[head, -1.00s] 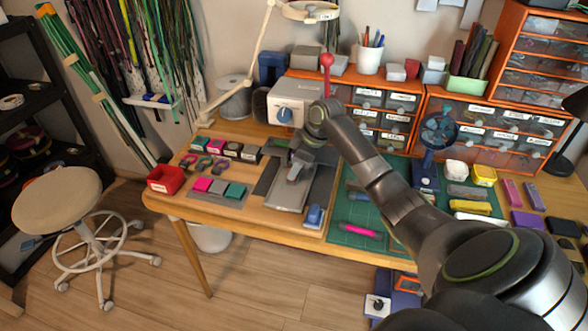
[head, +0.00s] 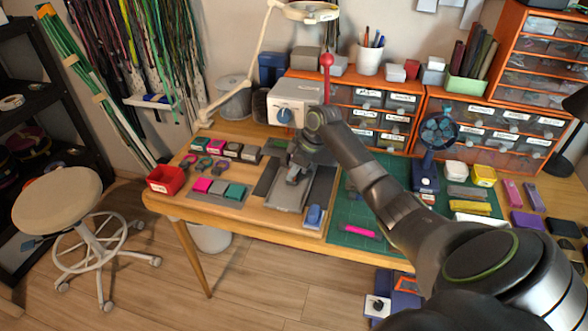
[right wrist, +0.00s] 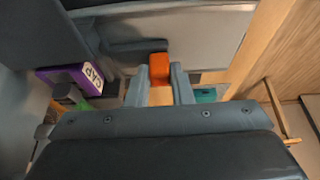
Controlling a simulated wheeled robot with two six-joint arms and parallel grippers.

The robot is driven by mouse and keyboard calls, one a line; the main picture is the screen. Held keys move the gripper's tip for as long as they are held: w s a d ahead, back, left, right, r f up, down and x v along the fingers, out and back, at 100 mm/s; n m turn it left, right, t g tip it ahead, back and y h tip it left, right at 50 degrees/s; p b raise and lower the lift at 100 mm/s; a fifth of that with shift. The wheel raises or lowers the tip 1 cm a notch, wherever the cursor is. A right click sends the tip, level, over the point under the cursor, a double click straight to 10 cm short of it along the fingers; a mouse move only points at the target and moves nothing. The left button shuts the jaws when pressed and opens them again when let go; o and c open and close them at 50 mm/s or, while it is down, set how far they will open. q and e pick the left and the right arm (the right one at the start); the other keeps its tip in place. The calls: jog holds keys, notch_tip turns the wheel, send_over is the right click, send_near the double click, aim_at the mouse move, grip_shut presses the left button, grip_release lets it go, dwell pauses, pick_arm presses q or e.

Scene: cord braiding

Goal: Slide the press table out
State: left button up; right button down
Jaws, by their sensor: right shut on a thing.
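The press is a pale box (head: 295,98) with a blue dial and a red-knobbed lever (head: 327,62), at the back of the wooden bench. The press table is a flat grey plate (head: 284,199) in front of it, between darker strips. My right gripper (head: 293,178) is low over this plate. In the right wrist view its two fingers are shut on an orange piece (right wrist: 159,69), with a light grey surface behind it. I cannot tell how the orange piece joins the plate. My left gripper is not in view.
Left of the plate are coloured blocks (head: 219,188) and a red bin (head: 166,180). A small blue item (head: 314,216) stands close to its right front, beside a green mat (head: 342,234). The bench's front edge is near; open floor and a stool (head: 57,201) lie beyond.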

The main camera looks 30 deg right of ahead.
jog(key=shift+s+a+p, duration=0.2)
jog(key=shift+p, duration=0.1)
jog(key=s+a+p, duration=0.3)
jog(key=a+p, duration=0.1)
jog(key=s+a+p, duration=0.4)
jog(key=p, duration=0.1)
jog(key=shift+s+a+r, duration=0.1)
jog(key=shift+s+a, duration=0.05)
jog(key=shift+a, duration=0.1)
jog(key=shift+s+a+p, duration=0.4)
jog(key=shift+a+p, duration=0.05)
jog(key=shift+a, duration=0.05)
jog(key=shift+f, duration=0.2)
jog(key=c, duration=1.3)
grip_release()
jog(key=shift+a, duration=0.1)
jog(key=shift+r, duration=0.1)
jog(key=shift+r, duration=0.1)
